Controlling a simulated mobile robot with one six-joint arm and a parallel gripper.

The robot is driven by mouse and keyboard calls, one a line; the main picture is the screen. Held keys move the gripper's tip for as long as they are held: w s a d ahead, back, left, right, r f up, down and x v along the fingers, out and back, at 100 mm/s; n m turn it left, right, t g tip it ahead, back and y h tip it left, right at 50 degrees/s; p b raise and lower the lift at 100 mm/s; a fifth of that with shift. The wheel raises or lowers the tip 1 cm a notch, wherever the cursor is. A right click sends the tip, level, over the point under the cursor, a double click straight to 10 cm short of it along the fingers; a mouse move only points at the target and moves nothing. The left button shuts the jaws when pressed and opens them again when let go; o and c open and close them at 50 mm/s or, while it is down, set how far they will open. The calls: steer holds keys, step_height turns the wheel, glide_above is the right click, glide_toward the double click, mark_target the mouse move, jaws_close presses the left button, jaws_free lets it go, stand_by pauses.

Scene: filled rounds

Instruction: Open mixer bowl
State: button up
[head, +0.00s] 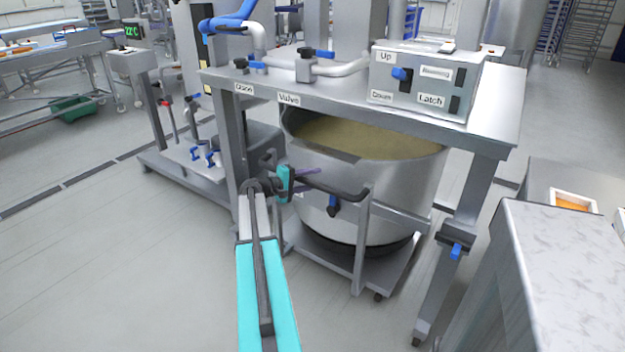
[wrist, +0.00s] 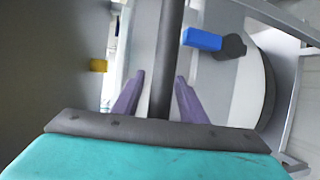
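The mixer bowl (head: 410,185) is a large steel bowl on a wheeled frame under the steel table, with a yellowish mass inside. A dark handle bar (head: 335,187) runs in front of it. My gripper (head: 308,172) is at the left end of this bar. In the wrist view my gripper (wrist: 160,98) has its two purple fingers apart, with the dark bar (wrist: 168,50) between them and gaps on both sides. A blue-and-black lever (head: 333,206) sits on the bowl's front; what looks like the same lever (wrist: 202,39) shows in the wrist view.
A control box (head: 425,82) with labels Up, Down, Running and Latch stands on the table top (head: 330,92). A table leg with a blue clamp (head: 457,250) stands right of the bowl. A counter (head: 570,270) is at the right. The floor at left front is clear.

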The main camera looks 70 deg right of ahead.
jaws_close()
steer(key=shift+s+a+f, duration=0.1)
steer(key=shift+s, duration=0.1)
stand_by(0.3)
